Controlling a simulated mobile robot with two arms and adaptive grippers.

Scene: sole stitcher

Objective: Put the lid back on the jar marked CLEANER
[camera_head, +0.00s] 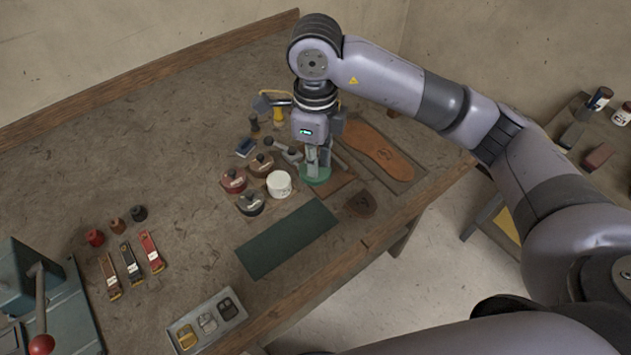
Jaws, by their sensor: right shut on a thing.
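My right gripper (318,164) reaches down over the workbench and is shut on a round green lid (314,180), just right of a group of small jars. I cannot tell whether the lid touches the bench. A white jar (279,185) stands left of the gripper with no coloured lid on it. Around it stand a jar with a red lid (233,179), one with a brown lid (261,163) and one with a black lid (250,203). The labels are too small to read, so I cannot tell which is marked CLEANER. My left gripper is out of view.
A green mat (287,238) lies in front of the jars. A brown sole (378,150) and a leather piece (360,204) lie to the right. A grey tray (234,322) sits at the front edge. Tools lie behind the gripper.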

